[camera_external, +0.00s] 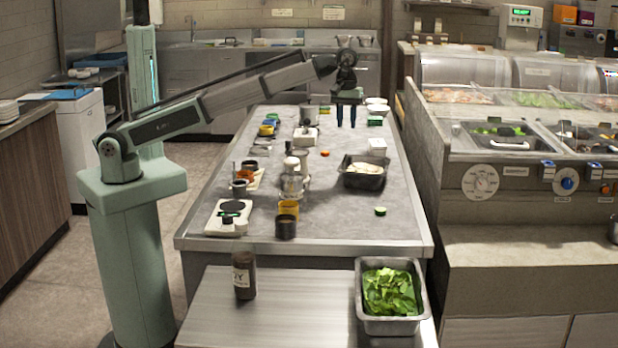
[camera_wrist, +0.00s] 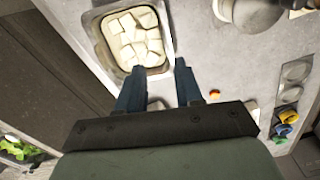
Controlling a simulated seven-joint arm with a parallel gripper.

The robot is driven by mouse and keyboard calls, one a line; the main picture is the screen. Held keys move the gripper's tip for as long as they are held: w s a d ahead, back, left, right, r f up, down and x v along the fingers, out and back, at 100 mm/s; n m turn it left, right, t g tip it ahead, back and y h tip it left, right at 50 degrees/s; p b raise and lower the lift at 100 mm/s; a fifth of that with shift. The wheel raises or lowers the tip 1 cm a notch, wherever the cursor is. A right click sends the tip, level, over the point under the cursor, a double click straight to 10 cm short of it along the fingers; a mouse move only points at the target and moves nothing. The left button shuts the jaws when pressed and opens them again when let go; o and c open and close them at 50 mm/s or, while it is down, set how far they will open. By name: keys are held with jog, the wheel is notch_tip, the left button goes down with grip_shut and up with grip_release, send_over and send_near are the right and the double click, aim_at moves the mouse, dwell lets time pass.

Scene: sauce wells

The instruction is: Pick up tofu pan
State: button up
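The tofu pan (camera_external: 364,180) is a dark metal pan with pale pieces in it, on the right side of the grey table. In the wrist view the tofu pan (camera_wrist: 98,22) shows at the upper left, full of white tofu cubes (camera_wrist: 135,40). My gripper (camera_external: 346,117) is above the table, farther back than the pan and a little to its left. In the wrist view my gripper (camera_wrist: 157,85) has its two blue fingers spread apart with nothing between them. The pan lies beyond the fingertips, apart from them.
Jars and cups, including a dark cup (camera_external: 286,227), crowd the table's left side. A pan of green leaves (camera_external: 391,291) and a dark bottle (camera_external: 244,275) stand on the front counter. The table in front of the tofu pan is mostly clear.

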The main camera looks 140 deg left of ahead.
jog(key=s+a, duration=0.1)
jog(key=s, duration=0.1)
send_over(345, 157)
jog(key=s, duration=0.1)
jog(key=shift+n, duration=0.3)
jog(key=f, duration=0.5)
jog(key=a+f, duration=0.1)
jog(key=f, duration=0.2)
jog(key=shift+s, duration=0.1)
jog(key=shift+w+d+f, duration=0.1)
jog(key=shift+w+f, duration=0.05)
jog(key=shift+f, duration=1.25)
jog(key=shift+w+d+f, duration=0.1)
jog(key=shift+f, duration=1.3)
jog(key=shift+a, duration=0.1)
grip_shut()
